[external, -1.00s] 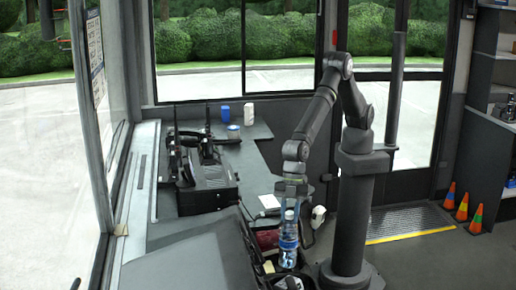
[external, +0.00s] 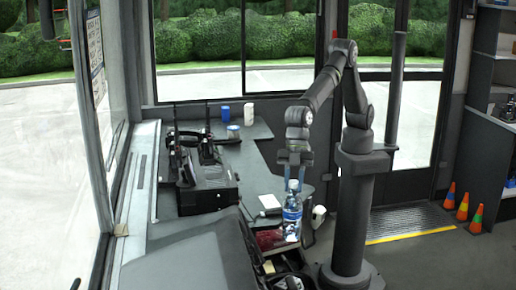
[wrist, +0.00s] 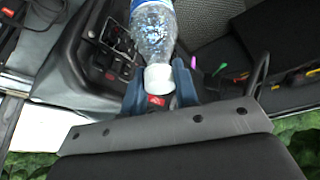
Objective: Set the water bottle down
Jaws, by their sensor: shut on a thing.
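The water bottle (external: 292,213) is clear with a blue label and a white cap. It hangs upright below my gripper (external: 295,176), above the dark bin area at the desk's front end. In the wrist view, the bottle (wrist: 153,38) shows its white cap and neck between the blue fingers of my gripper (wrist: 161,85). The fingers are shut on it near the cap. The bottle's base is clear of any surface as far as I can tell.
A red item (external: 268,239) lies below. Traffic cones (external: 462,207) stand at the right.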

